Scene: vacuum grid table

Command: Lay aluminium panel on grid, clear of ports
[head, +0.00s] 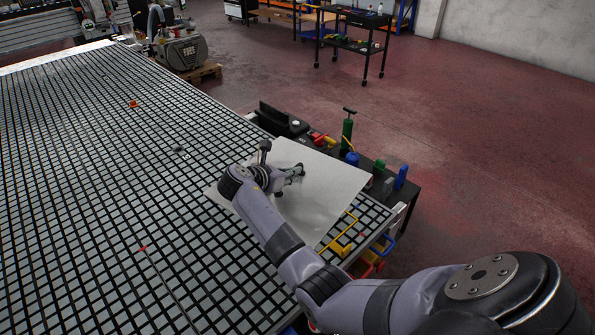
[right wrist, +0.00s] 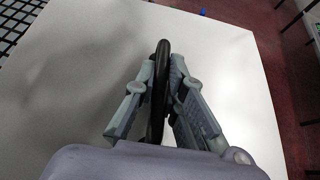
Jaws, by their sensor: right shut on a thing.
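The aluminium panel (head: 325,195) is a pale flat sheet over the right edge of the grid table (head: 85,170). It covers part of the grid and reaches past its edge. I cannot tell whether it touches the grid or hangs just above it. My right gripper (head: 282,170) is over the panel's upper left part. In the right wrist view its fingers (right wrist: 163,85) are shut on a black handle (right wrist: 161,62) standing over the panel's face. A small dark fitting (head: 180,152), perhaps a port, shows on the grid left of the panel. My left gripper is not in view.
An orange piece (head: 132,103) and a red piece (head: 143,248) lie on the grid. A yellow frame-like object (head: 341,247) is at the panel's near edge. A green bottle-like pump (head: 347,132) and other items stand on a dark side shelf. Much of the left grid is clear.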

